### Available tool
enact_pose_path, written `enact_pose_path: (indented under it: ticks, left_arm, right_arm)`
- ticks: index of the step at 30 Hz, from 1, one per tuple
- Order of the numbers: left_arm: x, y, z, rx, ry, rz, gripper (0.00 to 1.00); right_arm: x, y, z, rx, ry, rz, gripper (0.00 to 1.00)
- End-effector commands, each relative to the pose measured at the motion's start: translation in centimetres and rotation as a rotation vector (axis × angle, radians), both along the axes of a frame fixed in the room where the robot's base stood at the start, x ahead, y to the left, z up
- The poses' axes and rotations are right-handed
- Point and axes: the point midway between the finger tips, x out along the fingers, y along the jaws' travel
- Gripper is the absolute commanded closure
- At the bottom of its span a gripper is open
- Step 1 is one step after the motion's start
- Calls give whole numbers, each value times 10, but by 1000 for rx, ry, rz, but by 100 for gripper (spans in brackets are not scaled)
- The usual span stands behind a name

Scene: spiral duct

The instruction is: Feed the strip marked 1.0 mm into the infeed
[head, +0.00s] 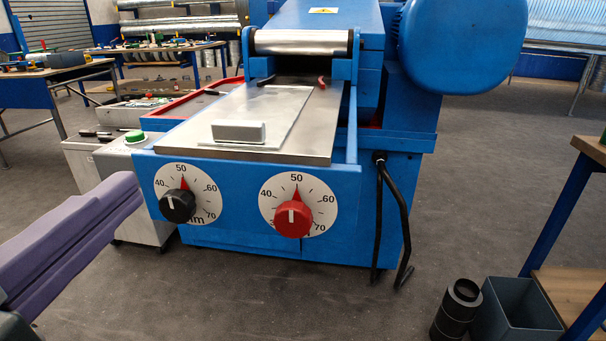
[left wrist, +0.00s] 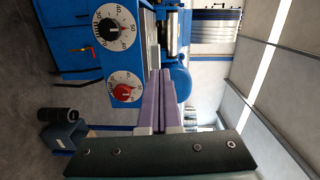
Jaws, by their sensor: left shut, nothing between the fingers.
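A pale flat strip (head: 275,103) lies on the steel infeed table (head: 318,128) of the blue machine. A light grey block (head: 238,132) sits at the strip's near end. No thickness mark is readable on the strip. The infeed opening (head: 305,68) is the dark gap below the bright roller (head: 300,42), and the strip's far end points towards it. My left gripper (head: 130,190), with long purple fingers, is shut and empty, left of the front panel and apart from the strip. Its fingers also show in the left wrist view (left wrist: 160,74). My right gripper is not in view.
The front panel has a black knob (head: 178,206) and a red knob (head: 293,219) on dials. A grey cabinet with a green button (head: 134,136) stands left. A black cable (head: 390,200) hangs at the right. A dark bin (head: 515,308) stands lower right. The floor ahead is clear.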

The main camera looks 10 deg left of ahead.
Motion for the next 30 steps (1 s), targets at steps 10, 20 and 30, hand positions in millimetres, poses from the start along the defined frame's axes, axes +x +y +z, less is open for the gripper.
enact_pose_path:
  ticks: [10, 20, 30]
  left_arm:
    - [13, -14, -10, 66, -36, -56, 100]
    - [77, -16, -9, 66, -36, -53, 100]
    - [130, -19, -13, 63, -33, -54, 100]
  right_arm:
    - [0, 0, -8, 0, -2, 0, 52]
    - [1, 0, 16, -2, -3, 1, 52]
    - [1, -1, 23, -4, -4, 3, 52]
